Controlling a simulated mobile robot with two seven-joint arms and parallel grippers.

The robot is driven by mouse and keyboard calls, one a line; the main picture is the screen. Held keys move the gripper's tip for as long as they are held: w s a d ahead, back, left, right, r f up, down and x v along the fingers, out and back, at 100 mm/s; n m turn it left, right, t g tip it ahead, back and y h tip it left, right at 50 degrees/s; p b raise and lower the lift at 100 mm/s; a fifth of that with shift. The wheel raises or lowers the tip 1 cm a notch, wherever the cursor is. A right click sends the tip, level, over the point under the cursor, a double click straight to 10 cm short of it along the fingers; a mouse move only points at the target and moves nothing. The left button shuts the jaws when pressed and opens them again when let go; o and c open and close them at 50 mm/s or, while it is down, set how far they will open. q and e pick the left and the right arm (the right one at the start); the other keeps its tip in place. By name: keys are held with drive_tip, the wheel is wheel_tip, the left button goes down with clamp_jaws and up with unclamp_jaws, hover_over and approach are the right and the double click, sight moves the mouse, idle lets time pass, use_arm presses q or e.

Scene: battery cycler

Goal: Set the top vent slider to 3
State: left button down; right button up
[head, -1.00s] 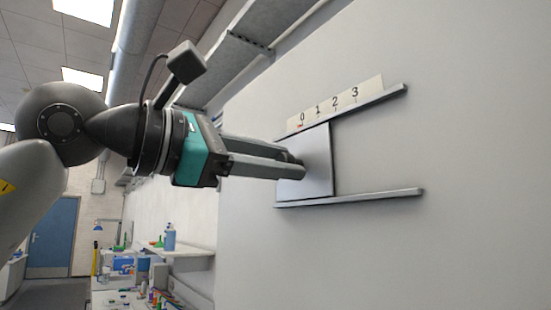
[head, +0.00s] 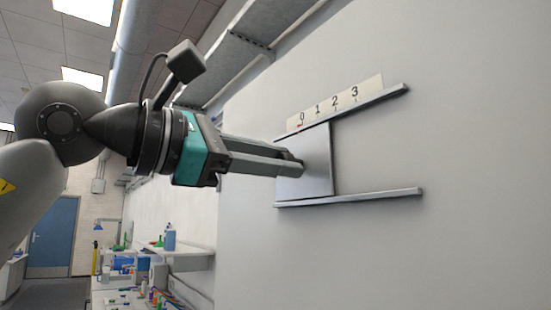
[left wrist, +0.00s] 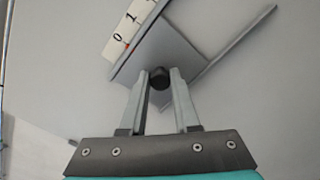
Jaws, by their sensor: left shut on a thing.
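The vent slider is a pale grey square plate (head: 318,165) between two rails on the wall; it also shows in the left wrist view (left wrist: 172,52). A white scale (head: 328,107) above it reads 0, 1, 2, 3. A small red mark (head: 299,125) at the plate's top left edge is at 0. My left gripper (head: 296,168) reaches in from the left. Its fingers are shut on the dark round knob (left wrist: 159,77) of the plate. The fingers hide part of the knob. My right gripper is not in view.
The upper rail (head: 370,101) and lower rail (head: 380,196) run right past the plate, with free track there. A metal wall shelf (head: 236,52) is above left. Benches with bottles (head: 169,238) stand far back at lower left.

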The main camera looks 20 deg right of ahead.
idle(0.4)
use_arm(q)
drive_tip(key=s+d+b, duration=0.1)
drive_tip(key=s, duration=0.2)
drive_tip(key=s+d+b, duration=0.1)
drive_tip(key=s+b, duration=0.1)
drive_tip(key=s, duration=0.1)
drive_tip(key=s+d+b, duration=0.1)
drive_tip(key=s, duration=0.1)
drive_tip(key=shift+s+d, duration=0.1)
drive_tip(key=shift+s, duration=0.3)
drive_tip(key=c, duration=0.6)
unclamp_jaws()
drive_tip(key=shift+s, duration=0.15)
drive_tip(key=shift+c, duration=0.2)
drive_tip(key=shift+a, duration=0.2)
drive_tip(key=b+v, duration=0.2)
drive_tip(key=v, duration=1.3)
drive_tip(key=shift+b, duration=0.4)
